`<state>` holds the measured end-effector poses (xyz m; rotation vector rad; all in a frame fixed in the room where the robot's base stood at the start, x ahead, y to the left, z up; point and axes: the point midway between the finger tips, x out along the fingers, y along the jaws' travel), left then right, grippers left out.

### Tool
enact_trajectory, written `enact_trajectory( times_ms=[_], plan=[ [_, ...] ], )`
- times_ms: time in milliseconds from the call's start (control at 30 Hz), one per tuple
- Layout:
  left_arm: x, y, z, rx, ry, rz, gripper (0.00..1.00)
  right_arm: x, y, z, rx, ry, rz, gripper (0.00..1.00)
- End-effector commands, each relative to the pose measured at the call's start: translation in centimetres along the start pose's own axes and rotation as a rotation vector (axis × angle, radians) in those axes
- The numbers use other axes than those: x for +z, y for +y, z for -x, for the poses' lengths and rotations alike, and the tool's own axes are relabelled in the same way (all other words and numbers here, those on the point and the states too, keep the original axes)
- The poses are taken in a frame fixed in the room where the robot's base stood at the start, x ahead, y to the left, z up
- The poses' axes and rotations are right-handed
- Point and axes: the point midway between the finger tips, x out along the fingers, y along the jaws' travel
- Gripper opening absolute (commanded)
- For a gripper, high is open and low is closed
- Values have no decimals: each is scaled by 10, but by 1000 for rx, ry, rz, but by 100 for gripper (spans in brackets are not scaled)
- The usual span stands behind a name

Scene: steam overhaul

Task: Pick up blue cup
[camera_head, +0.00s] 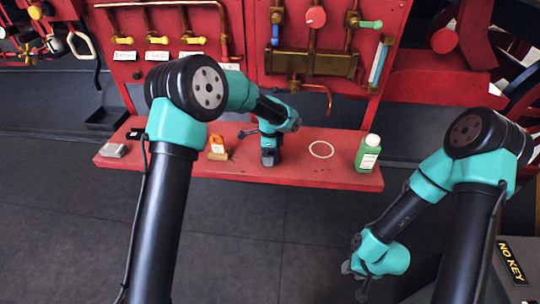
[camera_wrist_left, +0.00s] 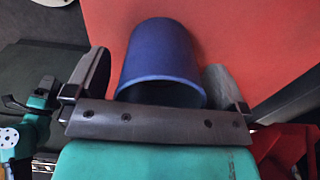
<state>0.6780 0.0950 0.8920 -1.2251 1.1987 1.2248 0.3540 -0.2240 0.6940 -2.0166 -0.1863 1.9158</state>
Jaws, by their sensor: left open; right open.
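The blue cup (camera_wrist_left: 160,52) shows in the left wrist view against the red shelf surface, its open rim turned toward the camera. My left gripper (camera_wrist_left: 157,88) is open, with one finger on each side of the cup. The cup's lower rim is partly hidden by the gripper's crossbar, and I cannot tell whether the fingers touch it. In the head view my left gripper (camera_head: 269,157) is low over the red shelf (camera_head: 300,174), and the cup is not clearly visible there. My right gripper (camera_head: 355,270) is open and empty, low at the right, away from the shelf.
A green bottle (camera_head: 368,154) stands near the shelf's right end, beside a pale ring mark (camera_head: 321,149). An orange object (camera_head: 218,148) and a small grey block (camera_head: 113,150) are on the left part. A red panel with pipes and valves (camera_head: 312,62) rises behind.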

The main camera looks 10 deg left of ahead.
Motion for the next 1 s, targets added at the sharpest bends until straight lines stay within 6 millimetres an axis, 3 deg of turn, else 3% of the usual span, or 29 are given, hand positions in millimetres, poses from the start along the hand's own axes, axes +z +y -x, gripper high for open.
enact_trajectory(
  times_ms=[467,1000],
  plan=[
    [0,0,-1,0,0,0,100,0,0,0,0,0,0,43],
    [0,0,-1,0,0,0,50,0,0,0,0,0,0,43]
  ],
)
